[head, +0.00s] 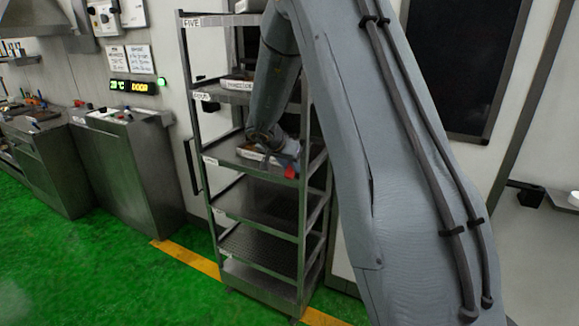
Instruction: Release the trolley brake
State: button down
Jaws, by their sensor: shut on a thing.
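The trolley (300,215) is a tall grey metal rack with several shelves and labels on its left front post. My arm comes down from above to the front of the third shelf. My gripper (283,160) is small here, beside the right front post, and its fingertips are hard to make out. A small red piece (291,172), which looks like the brake handle, shows at the gripper's end by that post. The gripper appears shut on it. A blue patch is just above it. The trolley's wheels are not clearly visible.
A tray (252,153) sits on the third shelf beside my gripper, and another tray (238,85) sits on the shelf above. Steel cabinets (128,165) stand at the left. The green floor (110,270) is open in front, with a yellow line (188,257) by the trolley.

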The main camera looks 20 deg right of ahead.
jog(key=c, duration=1.5)
grip_release()
jog(key=shift+b+v, duration=0.7)
jog(key=shift+v, duration=3.25)
